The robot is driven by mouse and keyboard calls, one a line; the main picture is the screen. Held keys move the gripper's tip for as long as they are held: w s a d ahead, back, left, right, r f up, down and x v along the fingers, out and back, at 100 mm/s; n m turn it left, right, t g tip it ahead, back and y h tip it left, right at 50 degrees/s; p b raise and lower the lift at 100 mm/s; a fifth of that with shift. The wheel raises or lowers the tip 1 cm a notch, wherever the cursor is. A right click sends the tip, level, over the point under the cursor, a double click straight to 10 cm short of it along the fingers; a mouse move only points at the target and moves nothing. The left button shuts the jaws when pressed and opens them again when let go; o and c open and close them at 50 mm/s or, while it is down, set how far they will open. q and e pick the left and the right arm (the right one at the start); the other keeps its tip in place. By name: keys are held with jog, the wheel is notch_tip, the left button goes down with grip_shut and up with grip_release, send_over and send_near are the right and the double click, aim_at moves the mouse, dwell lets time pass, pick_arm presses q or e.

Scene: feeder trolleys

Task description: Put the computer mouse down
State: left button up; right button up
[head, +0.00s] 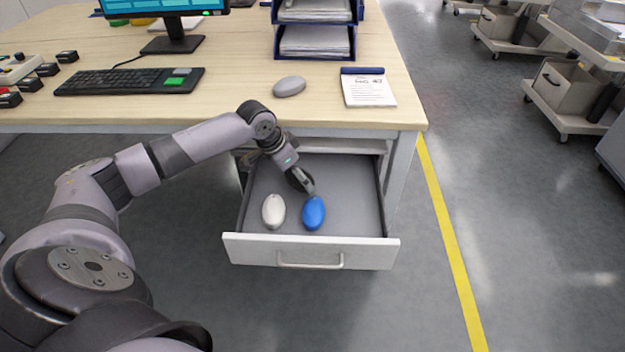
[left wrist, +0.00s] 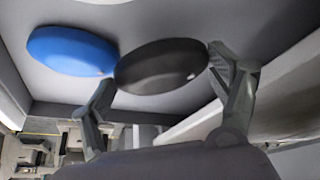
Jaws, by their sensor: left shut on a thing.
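A black computer mouse (left wrist: 162,66) is between the two fingers of my left gripper (left wrist: 160,72), which is shut on it. In the head view my left gripper (head: 304,180) reaches down into the open drawer (head: 353,190), and the black mouse (head: 294,182) is mostly hidden behind it. I cannot tell whether the mouse touches the drawer floor. A blue mouse (head: 313,213) and a white mouse (head: 273,212) lie in the drawer nearer its front. The blue mouse (left wrist: 72,51) is close beside the black one in the left wrist view. My right gripper is not in view.
On the desk (head: 230,100) above lie a grey mouse (head: 289,86), a notepad (head: 368,90) and a keyboard (head: 130,81). Paper trays (head: 315,41) and a monitor (head: 165,8) stand behind. The right part of the drawer is clear. Trolleys (head: 575,90) stand off right.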

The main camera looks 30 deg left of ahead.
aim_at(317, 182)
pick_arm(q)
jog(key=shift+w+d+f, duration=0.3)
jog(key=shift+w+f, duration=0.05)
jog(key=shift+w, duration=0.3)
jog(key=shift+w+d+f+b, duration=0.35)
jog(key=shift+w+f, duration=0.35)
jog(key=shift+w, duration=0.15)
jog(key=shift+w+d+f+b, duration=0.25)
jog(key=shift+w+f+b, duration=0.1)
jog(key=shift+w+f, duration=0.4)
jog(key=shift+r, duration=0.15)
jog(key=o, duration=0.9)
